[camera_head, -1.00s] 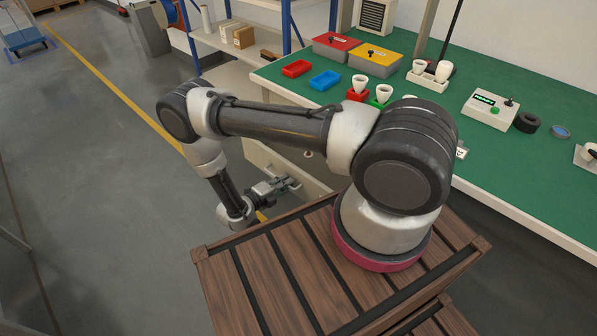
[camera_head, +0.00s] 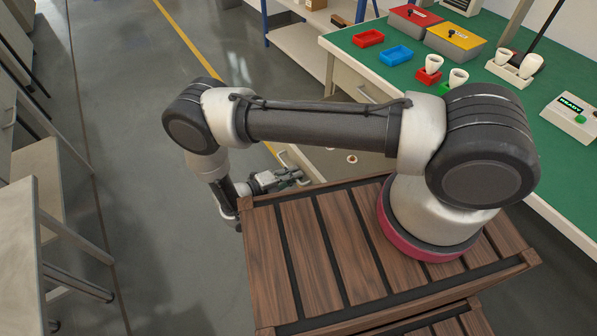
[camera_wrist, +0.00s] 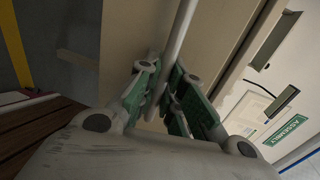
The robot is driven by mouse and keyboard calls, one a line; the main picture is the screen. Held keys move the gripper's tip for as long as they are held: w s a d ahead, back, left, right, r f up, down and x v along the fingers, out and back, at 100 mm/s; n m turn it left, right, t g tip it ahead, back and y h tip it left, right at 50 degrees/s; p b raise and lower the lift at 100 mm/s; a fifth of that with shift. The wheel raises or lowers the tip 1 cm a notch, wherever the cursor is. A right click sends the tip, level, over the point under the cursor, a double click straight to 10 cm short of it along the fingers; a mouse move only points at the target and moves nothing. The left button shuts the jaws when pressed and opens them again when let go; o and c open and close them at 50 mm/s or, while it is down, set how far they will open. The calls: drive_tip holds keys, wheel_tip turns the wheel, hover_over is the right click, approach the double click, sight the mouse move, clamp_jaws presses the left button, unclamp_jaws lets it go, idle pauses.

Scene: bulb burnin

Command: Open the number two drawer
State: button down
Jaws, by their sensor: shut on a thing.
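My gripper (camera_head: 298,180) is low beside the bench, left of my arm's base in the head view. In the wrist view its green-padded fingers (camera_wrist: 172,98) are closed around a pale bar handle (camera_wrist: 182,32). The handle belongs to a beige drawer front (camera_wrist: 130,45). In the head view this drawer (camera_head: 322,160) stands out from the bench cabinet, partly open, with a small round pale item (camera_head: 352,159) showing inside. My wooden-slatted top hides its near part. A higher drawer front with a handle (camera_head: 366,93) is shut. No drawer number is readable.
The green bench top (camera_head: 400,66) holds red (camera_head: 368,38) and blue (camera_head: 396,55) trays, bulbs in holders and a control box (camera_head: 572,118). A grey table or frame (camera_head: 45,215) stands at the left. The floor between is clear.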

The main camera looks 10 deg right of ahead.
drive_tip(key=c, duration=1.5)
unclamp_jaws()
drive_tip(key=shift+c, duration=0.2)
drive_tip(key=v, duration=1.2)
drive_tip(key=shift+f, duration=0.1)
